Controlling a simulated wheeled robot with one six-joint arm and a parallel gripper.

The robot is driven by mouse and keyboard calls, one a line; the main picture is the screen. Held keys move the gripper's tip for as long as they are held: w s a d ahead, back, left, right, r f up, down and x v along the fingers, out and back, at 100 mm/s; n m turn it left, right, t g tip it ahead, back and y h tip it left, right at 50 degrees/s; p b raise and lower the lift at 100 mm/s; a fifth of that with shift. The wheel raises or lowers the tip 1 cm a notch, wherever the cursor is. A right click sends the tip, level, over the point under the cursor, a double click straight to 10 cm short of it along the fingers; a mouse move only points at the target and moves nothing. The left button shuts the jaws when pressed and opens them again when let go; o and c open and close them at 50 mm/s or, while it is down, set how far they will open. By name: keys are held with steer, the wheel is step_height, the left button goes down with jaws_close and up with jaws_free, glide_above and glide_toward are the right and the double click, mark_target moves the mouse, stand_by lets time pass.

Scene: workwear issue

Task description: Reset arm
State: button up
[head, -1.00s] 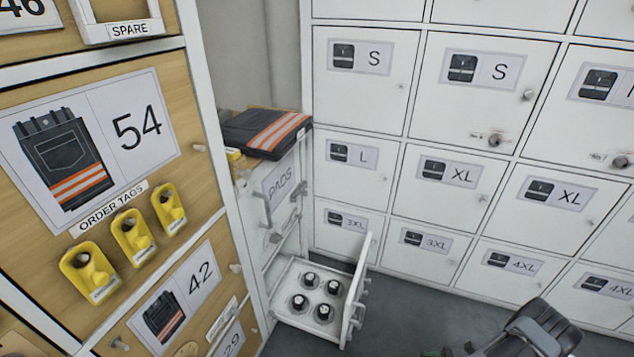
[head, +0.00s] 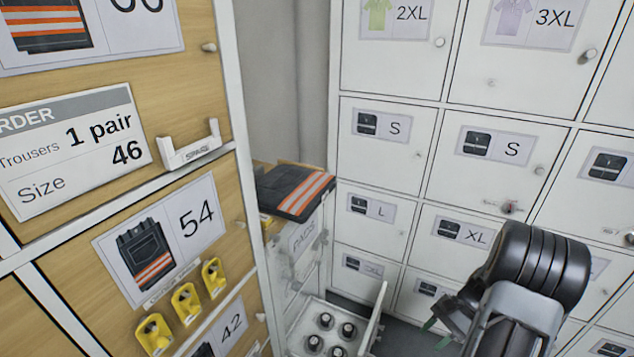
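My arm (head: 520,285) rises at the lower right of the head view, in front of the white lockers. Its dark rounded joint and grey link show. The fingertips of my gripper do not show clearly, so I cannot see whether it holds anything. Folded dark trousers with orange and silver bands (head: 297,190) lie on top of the narrow cabinet marked PADS (head: 301,238).
An open drawer (head: 303,318) with several dark round items juts out at the bottom centre. Wooden lockers (head: 235,250) stand at left with an order card (head: 72,150), a SPARE holder (head: 190,150) and yellow tags (head: 186,303). White lockers (head: 430,150) fill the right.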

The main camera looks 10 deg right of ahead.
steer(key=s+a+r+n+t+h+p, duration=0.1)
steer(key=a+r+n+t+h+p, duration=0.1)
steer(key=r, duration=1)
steer(key=a+r+n+t+h+p, duration=0.2)
steer(key=a+r+n+h+p, duration=0.2)
steer(key=a+r+p, duration=0.5)
steer(key=s+a+r+n+t+h+p, duration=0.1)
steer(key=a+r+n+p, duration=0.5)
steer(key=r, duration=1.1)
steer(key=shift+s+t+h+p, duration=0.3)
steer(key=shift+t+h+p, duration=0.15)
steer(key=shift+t+h, duration=0.4)
steer(key=shift+s, duration=0.1)
